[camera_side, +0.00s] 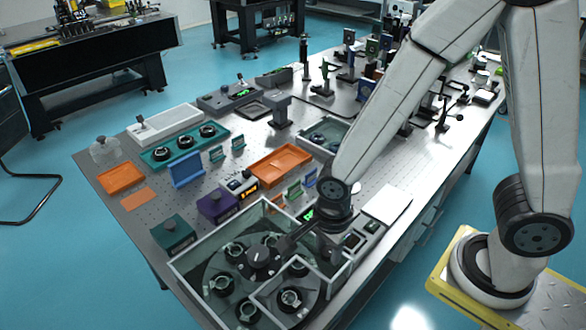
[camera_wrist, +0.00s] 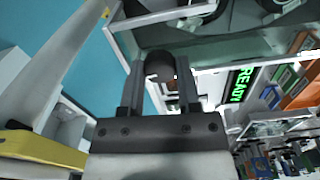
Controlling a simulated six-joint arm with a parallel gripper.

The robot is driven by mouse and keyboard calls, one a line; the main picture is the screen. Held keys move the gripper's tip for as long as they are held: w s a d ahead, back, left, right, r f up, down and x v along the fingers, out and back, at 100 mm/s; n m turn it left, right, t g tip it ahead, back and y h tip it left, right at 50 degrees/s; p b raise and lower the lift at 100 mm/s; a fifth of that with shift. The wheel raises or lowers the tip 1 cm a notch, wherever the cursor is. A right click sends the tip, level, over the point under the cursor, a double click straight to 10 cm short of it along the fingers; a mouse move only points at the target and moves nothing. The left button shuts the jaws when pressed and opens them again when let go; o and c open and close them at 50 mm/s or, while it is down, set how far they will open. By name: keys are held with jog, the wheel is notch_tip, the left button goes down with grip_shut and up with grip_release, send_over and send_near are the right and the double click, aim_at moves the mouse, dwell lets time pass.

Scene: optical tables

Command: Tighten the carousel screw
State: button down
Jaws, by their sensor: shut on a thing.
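The carousel (camera_side: 225,284) is a dark round plate with several ring-shaped holders, inside a clear-walled enclosure (camera_side: 190,272). Its dark central hub (camera_side: 262,257) stands up in the middle. My gripper (camera_side: 280,246) reaches over the enclosure wall from the right, with its tips at the hub. In the wrist view my gripper (camera_wrist: 160,80) has its two dark fingers on either side of a dark rounded knob, which looks like the carousel screw (camera_wrist: 160,64). The fingers are shut on it. Its lower part and the contact on the hub are hidden.
Clear enclosure walls rise close around the carousel and my gripper. A green READY display (camera_wrist: 237,85) is near the fingers. Orange trays (camera_side: 280,165), a purple box (camera_side: 217,206) and a teal box (camera_side: 173,234) stand behind. A white pad (camera_side: 387,205) lies to the right.

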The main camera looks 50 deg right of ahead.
jog(key=n, duration=1.7)
jog(key=shift+n, duration=0.3)
jog(key=n, duration=0.3)
jog(key=shift+n, duration=0.3)
jog(key=n, duration=1.3)
